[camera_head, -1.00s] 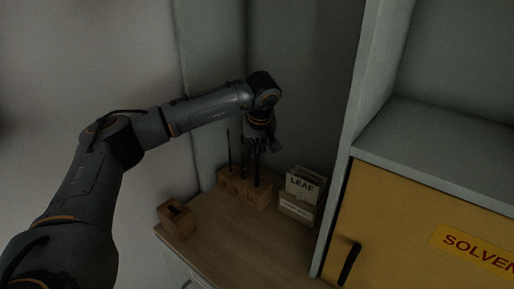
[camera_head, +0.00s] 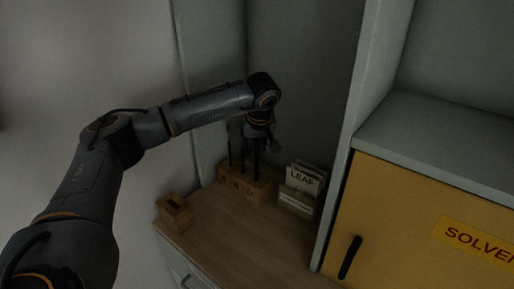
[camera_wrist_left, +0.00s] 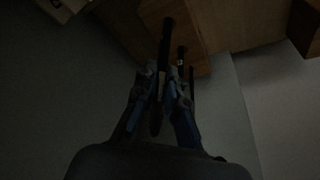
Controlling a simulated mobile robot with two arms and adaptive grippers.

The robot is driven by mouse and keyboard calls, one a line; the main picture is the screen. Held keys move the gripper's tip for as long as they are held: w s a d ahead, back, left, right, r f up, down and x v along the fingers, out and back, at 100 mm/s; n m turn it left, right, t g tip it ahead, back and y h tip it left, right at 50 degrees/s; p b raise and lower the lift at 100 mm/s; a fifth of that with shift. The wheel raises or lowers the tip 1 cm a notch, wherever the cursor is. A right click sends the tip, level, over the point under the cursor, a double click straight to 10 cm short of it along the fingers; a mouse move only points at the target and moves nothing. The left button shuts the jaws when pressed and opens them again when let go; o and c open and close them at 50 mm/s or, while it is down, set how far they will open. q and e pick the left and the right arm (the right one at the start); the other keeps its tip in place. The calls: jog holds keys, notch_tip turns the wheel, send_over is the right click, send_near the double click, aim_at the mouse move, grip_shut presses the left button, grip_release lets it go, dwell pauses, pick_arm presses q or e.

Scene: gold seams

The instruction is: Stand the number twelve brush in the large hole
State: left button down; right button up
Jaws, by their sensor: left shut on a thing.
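The wooden brush block (camera_head: 262,190) stands on the table against the back wall, with dark marks on its front too small to read. Thin dark brushes rise from it, one at its left (camera_head: 230,152). My left gripper (camera_head: 257,149) is above the block's right part, pointing down, shut on a dark brush (camera_head: 256,167) that reaches down to the block. In the left wrist view the held brush (camera_wrist_left: 167,40) runs between the blue-grey fingers, its far end over the block (camera_wrist_left: 196,42). I cannot tell whether it is inside a hole. Another brush (camera_wrist_left: 181,56) stands close beside it. My right gripper is not in view.
A small box with cards marked LEAF (camera_head: 297,202) stands just right of the block. A small wooden holder with a slot (camera_head: 174,212) is at the table's left edge. A tall cabinet with a yellow door (camera_head: 400,220) bounds the right. The table's front (camera_head: 240,238) is clear.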

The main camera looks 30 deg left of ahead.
pick_arm(q)
jog(key=shift+f, duration=0.1)
jog(key=c, duration=1.3)
grip_release()
jog(key=shift+c, duration=0.2)
jog(key=v, duration=1.2)
jog(key=shift+w, duration=0.1)
